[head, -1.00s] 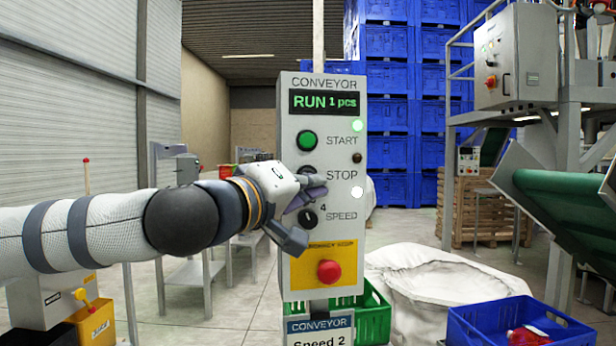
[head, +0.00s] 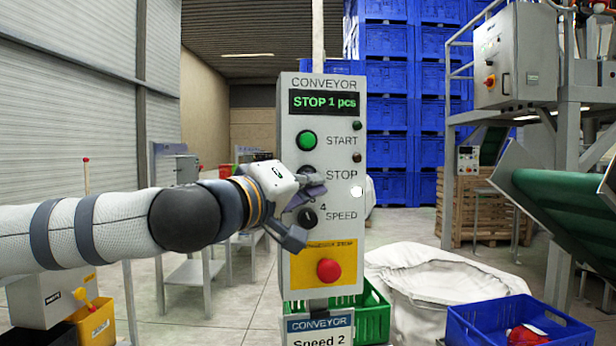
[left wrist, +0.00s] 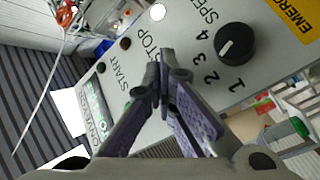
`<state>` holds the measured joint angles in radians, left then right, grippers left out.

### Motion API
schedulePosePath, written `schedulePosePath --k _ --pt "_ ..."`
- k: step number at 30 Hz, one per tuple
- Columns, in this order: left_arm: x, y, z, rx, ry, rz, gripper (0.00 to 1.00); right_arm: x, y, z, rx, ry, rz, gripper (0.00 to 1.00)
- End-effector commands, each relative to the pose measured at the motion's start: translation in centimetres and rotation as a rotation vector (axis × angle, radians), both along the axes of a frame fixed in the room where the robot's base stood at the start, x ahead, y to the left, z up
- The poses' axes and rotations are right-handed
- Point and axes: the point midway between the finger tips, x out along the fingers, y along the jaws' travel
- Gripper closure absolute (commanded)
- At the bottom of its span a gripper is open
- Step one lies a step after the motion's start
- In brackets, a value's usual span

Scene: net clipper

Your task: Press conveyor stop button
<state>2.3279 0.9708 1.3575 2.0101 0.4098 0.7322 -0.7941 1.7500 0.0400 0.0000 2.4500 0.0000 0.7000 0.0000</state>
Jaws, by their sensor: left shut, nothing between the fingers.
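The conveyor control box (head: 350,230) stands upright in the middle of the head view. Its display (head: 325,102) reads "STOP 1 pcs". The green start button (head: 307,140) is above the dark stop button (head: 307,171), which is partly hidden by my left gripper (head: 318,207). The gripper is shut and empty, in front of the panel between STOP and the speed knob (head: 307,218). In the left wrist view the closed fingertips (left wrist: 165,62) are by the word STOP and cover the button; I cannot tell whether they touch it.
A red emergency button (head: 329,271) on a yellow plate sits low on the box. A green crate (head: 376,315), a white sack (head: 425,300) and a blue crate (head: 505,325) stand below and to the right. A green conveyor belt (head: 575,203) is at the far right.

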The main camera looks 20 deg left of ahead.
Motion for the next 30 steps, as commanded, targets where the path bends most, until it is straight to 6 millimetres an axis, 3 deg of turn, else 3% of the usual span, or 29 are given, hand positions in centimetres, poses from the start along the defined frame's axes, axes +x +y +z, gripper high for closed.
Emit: schedulePosePath --k 12,20,30 --pt "-1.6 -0.8 0.3 -0.001 -0.005 0.001 1.00 1.2 0.0 1.1 0.000 -0.044 0.000 1.00" --pt "-1.6 -0.8 0.0 0.000 0.001 0.001 1.00 1.1 0.0 1.0 0.000 -0.040 0.000 1.00" --pt "-4.3 -2.4 0.2 0.000 -0.003 -0.001 1.00 1.7 0.0 1.5 0.000 -0.063 0.001 1.00"
